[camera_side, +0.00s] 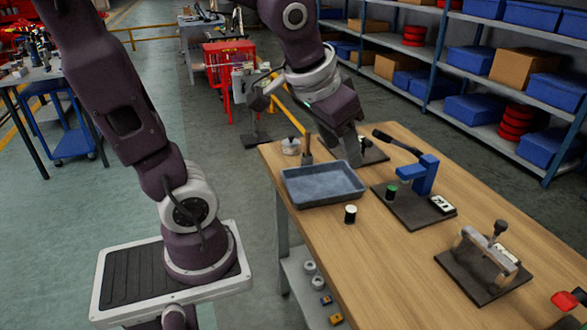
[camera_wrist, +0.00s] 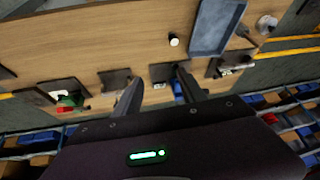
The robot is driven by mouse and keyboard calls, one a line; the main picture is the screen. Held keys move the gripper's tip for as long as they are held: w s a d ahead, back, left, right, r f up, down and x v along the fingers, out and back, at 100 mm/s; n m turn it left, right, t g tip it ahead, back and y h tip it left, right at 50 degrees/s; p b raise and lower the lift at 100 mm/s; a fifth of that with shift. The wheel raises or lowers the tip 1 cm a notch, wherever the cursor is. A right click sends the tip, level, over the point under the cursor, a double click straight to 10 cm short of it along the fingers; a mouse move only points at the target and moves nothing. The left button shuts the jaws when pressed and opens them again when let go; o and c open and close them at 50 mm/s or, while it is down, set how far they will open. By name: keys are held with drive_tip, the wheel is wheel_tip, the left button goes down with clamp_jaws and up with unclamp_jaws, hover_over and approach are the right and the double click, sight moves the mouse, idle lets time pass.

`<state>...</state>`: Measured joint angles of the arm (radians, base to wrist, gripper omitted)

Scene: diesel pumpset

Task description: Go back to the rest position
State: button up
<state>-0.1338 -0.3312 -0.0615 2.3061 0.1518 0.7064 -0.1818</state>
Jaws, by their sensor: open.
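My gripper (camera_side: 350,158) is over the far end of the wooden workbench (camera_side: 455,195), behind the blue-grey tray (camera_side: 322,184) in the side view. In the wrist view the two fingers of my gripper (camera_wrist: 157,82) are spread apart with nothing held between them. The bench top (camera_wrist: 110,40) lies below them, and the tray (camera_wrist: 213,28) is at the upper right. In the side view, my fingertips partly overlap a dark base plate (camera_side: 374,155), so their exact height above the bench is hard to tell.
A small black cylinder with a white top (camera_side: 350,214) stands beside the tray. A blue press (camera_side: 424,174) with a black lever and a grey clamp fixture (camera_side: 488,252) stand on dark plates. Shelves with blue bins (camera_side: 469,111) line the back right.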

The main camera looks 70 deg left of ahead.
drive_tip(key=s+d+m+h, duration=0.1)
drive_tip(key=s+d, duration=0.3)
drive_tip(key=s, duration=0.7)
drive_tip(key=shift+d+m+h, duration=0.15)
drive_tip(key=shift+m+h, duration=0.25)
